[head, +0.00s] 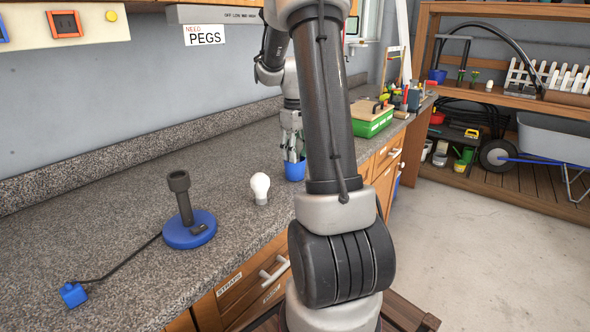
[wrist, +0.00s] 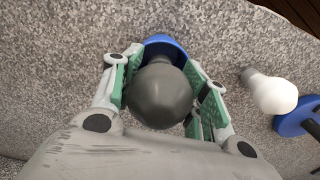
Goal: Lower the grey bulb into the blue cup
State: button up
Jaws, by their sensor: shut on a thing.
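The grey bulb (wrist: 160,93) is between the two green-padded fingers of my gripper (wrist: 162,95) in the wrist view. My gripper is shut on it. The blue cup (wrist: 166,42) shows just beyond the bulb, partly hidden by it. In the head view the cup (head: 295,171) stands on the counter, and my gripper (head: 291,150) points down right over it. The grey bulb cannot be made out in the head view. I cannot tell how far the bulb is inside the cup.
A white bulb (head: 260,188) stands on the counter left of the cup. A blue-based lamp stand (head: 188,228) with a cord and blue plug (head: 74,294) is further left. A green box (head: 374,122) with tools stands behind the cup. The counter (head: 120,200) is otherwise mostly clear.

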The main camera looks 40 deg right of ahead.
jog(key=o, duration=1.4)
jog(key=shift+o, duration=0.2)
notch_tip(320, 180, up, 12)
